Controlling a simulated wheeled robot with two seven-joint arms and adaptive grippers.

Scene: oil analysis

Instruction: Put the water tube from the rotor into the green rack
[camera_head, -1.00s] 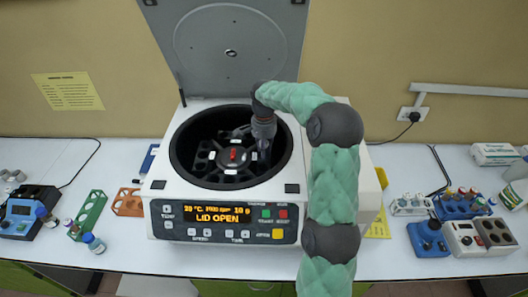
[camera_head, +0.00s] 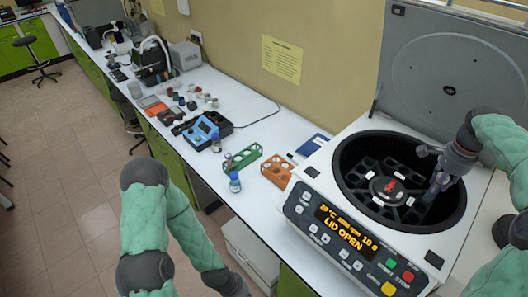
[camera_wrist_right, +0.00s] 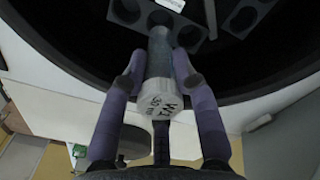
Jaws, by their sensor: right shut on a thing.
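My right gripper (camera_head: 437,186) reaches down into the open centrifuge bowl, at the right side of the black rotor (camera_head: 372,204). In the right wrist view its purple fingers (camera_wrist_right: 160,75) are shut on a tube (camera_wrist_right: 159,45) with a ribbed white cap (camera_wrist_right: 158,102). Dark lettering on the cap is turned and hard to read. The tube's lower end is close to the rotor; I cannot tell whether it is clear of its slot. The green rack (camera_head: 243,161) stands on the bench left of the centrifuge. My left arm shows at the lower left, its gripper out of view.
An orange rack (camera_head: 277,171) stands between the green rack and the centrifuge (camera_head: 330,224). A blue-capped bottle (camera_head: 235,183) stands in front of the green rack. A blue device (camera_head: 202,131) is farther left. The raised lid (camera_head: 450,75) stands behind the bowl.

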